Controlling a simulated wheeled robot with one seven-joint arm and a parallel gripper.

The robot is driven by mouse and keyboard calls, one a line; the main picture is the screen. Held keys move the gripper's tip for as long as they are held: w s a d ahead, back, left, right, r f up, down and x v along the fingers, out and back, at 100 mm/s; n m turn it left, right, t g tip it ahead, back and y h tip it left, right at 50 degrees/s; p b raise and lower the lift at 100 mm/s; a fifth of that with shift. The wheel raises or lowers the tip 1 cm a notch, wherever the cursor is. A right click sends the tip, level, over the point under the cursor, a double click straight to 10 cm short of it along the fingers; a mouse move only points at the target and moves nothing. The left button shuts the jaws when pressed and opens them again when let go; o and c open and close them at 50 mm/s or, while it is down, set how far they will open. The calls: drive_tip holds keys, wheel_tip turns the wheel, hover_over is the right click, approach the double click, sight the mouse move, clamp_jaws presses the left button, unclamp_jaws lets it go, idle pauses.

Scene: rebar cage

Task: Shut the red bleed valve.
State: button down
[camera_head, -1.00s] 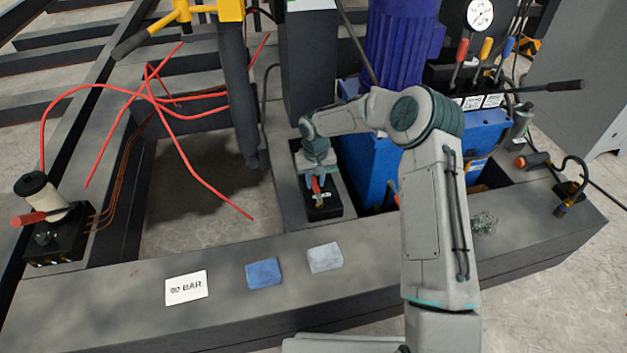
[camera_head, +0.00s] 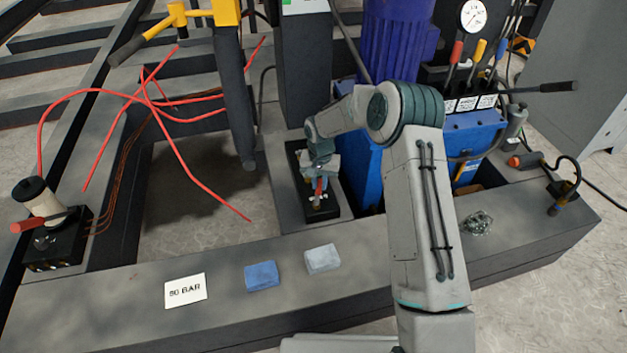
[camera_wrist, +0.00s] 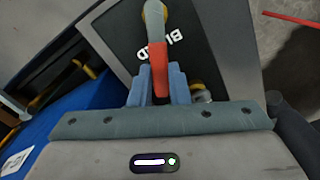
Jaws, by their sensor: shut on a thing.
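The red handle of the bleed valve (camera_wrist: 158,62) sits between the two blue-grey fingers of my gripper (camera_wrist: 158,86) in the wrist view. My gripper is shut on it. A grey metal part joins the handle's far end, over a dark plate lettered "BLEED" (camera_wrist: 180,38), partly covered by the handle. In the head view my gripper (camera_head: 320,180) points down over the valve's black block (camera_head: 322,212), and a little of the red handle (camera_head: 318,190) shows below it. The valve's exact angle is hard to tell there.
A blue pump unit (camera_head: 362,165) stands close to the right of the valve. A blue block (camera_head: 262,276), a grey block (camera_head: 323,258) and an "80 BAR" card (camera_head: 186,291) lie on the front beam. Another red lever (camera_head: 42,221) is at far left.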

drive_tip(key=d+m, duration=0.1)
drive_tip(key=m, duration=0.1)
drive_tip(key=m+p, duration=0.1)
drive_tip(key=shift+s+d+r+m, duration=0.1)
drive_tip(key=shift+s+d+m, duration=0.25)
drive_tip(key=shift+m, duration=0.05)
drive_tip(key=m, duration=0.1)
drive_tip(key=d+m, duration=0.1)
drive_tip(key=shift+s+m+p, duration=0.3)
drive_tip(key=shift+s+p, duration=0.1)
drive_tip(key=m, duration=0.1)
drive_tip(key=s+d+m+p, duration=0.1)
drive_tip(key=m, duration=0.1)
drive_tip(key=shift+s+d, duration=0.1)
drive_tip(key=shift+s, duration=0.05)
drive_tip(key=shift+s+d+m+p, duration=0.2)
drive_tip(key=shift+s+m+p, duration=0.2)
drive_tip(key=shift+m, duration=0.5)
drive_tip(key=shift+s+d+m+p, duration=0.15)
drive_tip(key=shift+s+m+p, duration=0.2)
drive_tip(key=shift+m, duration=0.55)
drive_tip(key=shift+f, duration=0.2)
drive_tip(key=c, duration=1.4)
unclamp_jaws()
drive_tip(key=shift+o, duration=0.2)
drive_tip(key=shift+r, duration=0.1)
